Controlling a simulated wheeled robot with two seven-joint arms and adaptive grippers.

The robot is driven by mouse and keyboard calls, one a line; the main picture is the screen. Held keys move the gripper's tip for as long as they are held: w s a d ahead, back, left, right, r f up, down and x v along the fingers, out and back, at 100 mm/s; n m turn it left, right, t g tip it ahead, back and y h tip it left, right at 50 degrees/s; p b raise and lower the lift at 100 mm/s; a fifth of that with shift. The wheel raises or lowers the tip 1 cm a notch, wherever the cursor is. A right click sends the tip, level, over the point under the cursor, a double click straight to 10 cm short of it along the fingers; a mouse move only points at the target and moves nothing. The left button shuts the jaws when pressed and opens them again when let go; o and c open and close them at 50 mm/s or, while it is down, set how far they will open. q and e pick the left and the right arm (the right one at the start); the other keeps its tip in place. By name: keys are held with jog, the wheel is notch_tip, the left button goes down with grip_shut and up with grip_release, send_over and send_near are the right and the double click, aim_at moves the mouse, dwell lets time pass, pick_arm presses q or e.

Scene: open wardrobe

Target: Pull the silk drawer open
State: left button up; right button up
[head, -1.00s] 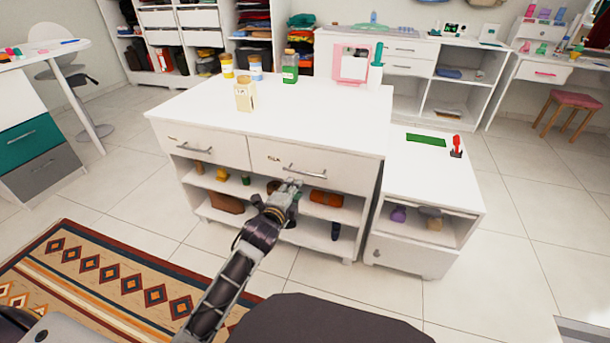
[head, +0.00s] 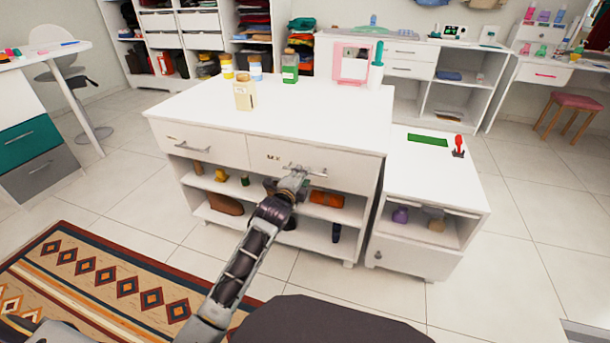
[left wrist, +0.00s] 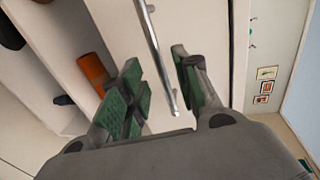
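The silk drawer (head: 277,157) is the right one of two white drawers under the white table top, with small dark lettering on its left part. It looks closed. Its metal bar handle (head: 318,173) also shows in the left wrist view (left wrist: 158,55). My left gripper (head: 300,177) is at the drawer front, by the handle. In the left wrist view its green-padded fingers (left wrist: 160,85) are spread apart, with the handle bar running between them and neither finger clearly touching it. My right gripper is not in view.
The left drawer (head: 195,142) is closed. Open shelves below hold a brown bag (head: 225,204) and an orange roll (head: 327,198). Jars and a pink-framed item (head: 351,63) stand on the table top. A lower white cabinet (head: 436,180) adjoins at the right.

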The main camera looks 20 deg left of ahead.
pick_arm(q)
jog(key=shift+w+f+b, duration=0.2)
jog(key=shift+w+b, duration=0.15)
jog(key=shift+w, duration=0.65)
jog(key=shift+w+f+b, duration=0.15)
jog(key=shift+w+b, duration=0.2)
jog(key=shift+w, duration=0.6)
grip_shut()
